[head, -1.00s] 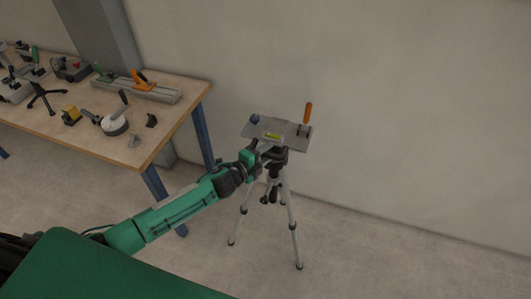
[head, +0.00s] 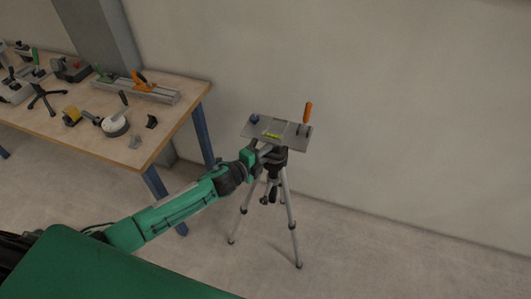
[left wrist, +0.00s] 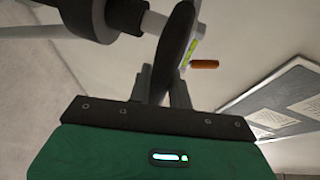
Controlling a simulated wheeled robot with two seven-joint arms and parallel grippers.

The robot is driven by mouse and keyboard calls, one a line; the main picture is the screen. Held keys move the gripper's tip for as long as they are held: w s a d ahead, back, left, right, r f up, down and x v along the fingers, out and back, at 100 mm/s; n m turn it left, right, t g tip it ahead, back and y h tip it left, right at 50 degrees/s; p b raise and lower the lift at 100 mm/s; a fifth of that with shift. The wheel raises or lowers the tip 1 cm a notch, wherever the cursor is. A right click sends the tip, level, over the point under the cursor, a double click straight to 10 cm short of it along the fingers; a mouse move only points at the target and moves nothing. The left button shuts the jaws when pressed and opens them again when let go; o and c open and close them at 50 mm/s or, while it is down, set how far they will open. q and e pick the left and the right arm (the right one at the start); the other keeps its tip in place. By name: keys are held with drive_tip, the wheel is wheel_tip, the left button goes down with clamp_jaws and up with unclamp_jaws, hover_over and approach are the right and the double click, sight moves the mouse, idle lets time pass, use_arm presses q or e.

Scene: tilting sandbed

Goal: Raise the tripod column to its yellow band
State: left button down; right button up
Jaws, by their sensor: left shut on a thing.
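The tripod (head: 291,215) stands on the floor with its legs spread. Its grey top plate (head: 290,131) carries a yellow-green level (head: 271,135), a blue knob and an upright orange handle (head: 308,112). My left gripper (head: 260,154) is at the near left side of the tripod head, just below the plate. In the left wrist view its fingers (left wrist: 163,88) are shut on a dark rounded part (left wrist: 177,45) of the tripod head. The orange handle also shows there (left wrist: 204,64). I cannot make out the yellow band on the column. My right gripper is not in view.
A wooden workbench (head: 160,140) with blue legs stands to the left, holding several tools and clamps. A plain wall is close behind the tripod. The floor to the right is clear. A dark-framed board with papers (left wrist: 280,105) shows in the left wrist view.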

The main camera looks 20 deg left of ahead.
use_arm(q)
wheel_tip(320, 180, up, 14)
drive_tip(key=p, duration=0.8)
drive_tip(key=shift+w, duration=0.2)
drive_tip(key=shift+f, duration=0.1)
drive_tip(key=c, duration=1.4)
unclamp_jaws()
drive_tip(key=shift+o, duration=0.5)
drive_tip(key=shift+s+f, duration=0.15)
drive_tip(key=shift+f, duration=0.1)
drive_tip(key=b+v, duration=0.4)
drive_tip(key=v, duration=1)
drive_tip(key=shift+b, duration=0.3)
